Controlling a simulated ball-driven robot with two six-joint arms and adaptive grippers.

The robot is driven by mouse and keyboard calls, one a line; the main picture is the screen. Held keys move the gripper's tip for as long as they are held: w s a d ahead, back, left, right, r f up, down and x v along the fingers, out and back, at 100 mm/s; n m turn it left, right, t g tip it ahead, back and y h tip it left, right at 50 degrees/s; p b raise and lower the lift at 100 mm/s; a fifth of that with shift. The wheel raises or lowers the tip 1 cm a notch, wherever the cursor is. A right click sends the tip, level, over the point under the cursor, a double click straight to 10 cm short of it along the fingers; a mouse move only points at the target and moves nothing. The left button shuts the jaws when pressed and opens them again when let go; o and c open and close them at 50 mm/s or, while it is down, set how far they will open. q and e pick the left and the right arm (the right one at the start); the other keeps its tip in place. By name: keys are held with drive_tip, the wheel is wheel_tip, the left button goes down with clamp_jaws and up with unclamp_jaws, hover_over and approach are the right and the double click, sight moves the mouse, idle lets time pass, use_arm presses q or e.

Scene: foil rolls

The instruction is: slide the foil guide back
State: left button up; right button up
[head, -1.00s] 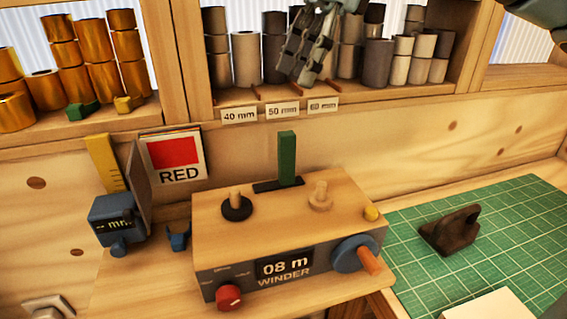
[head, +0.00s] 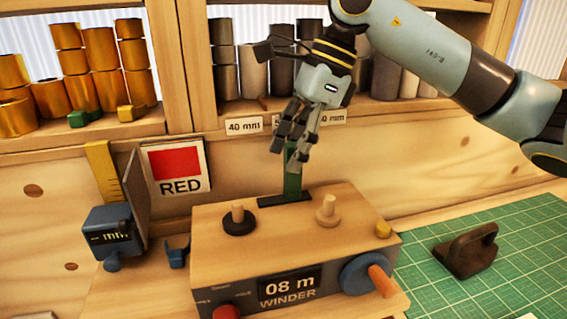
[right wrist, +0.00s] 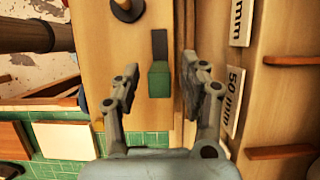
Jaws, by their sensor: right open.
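The foil guide is an upright green post (head: 292,182) standing in a dark slot (head: 285,199) at the back edge of the wooden winder (head: 262,232). My right gripper (head: 287,152) is open and hangs over the guide, its fingers covering the guide's top in the head view. In the right wrist view the open fingers (right wrist: 160,66) stand on either side of the green guide (right wrist: 159,80), with the guide nearer the left finger. I see no contact with it. My left gripper is not in view.
Two pegs, one on a black disc (head: 239,226) and one pale (head: 326,212), stand on the winder top. A shelf of foil rolls (head: 225,82) lies behind. A dark handled block (head: 467,250) sits on the green mat (head: 520,235) at right.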

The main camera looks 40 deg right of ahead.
sight(285, 166)
drive_tip(key=shift+x, duration=1.95)
clamp_jaws()
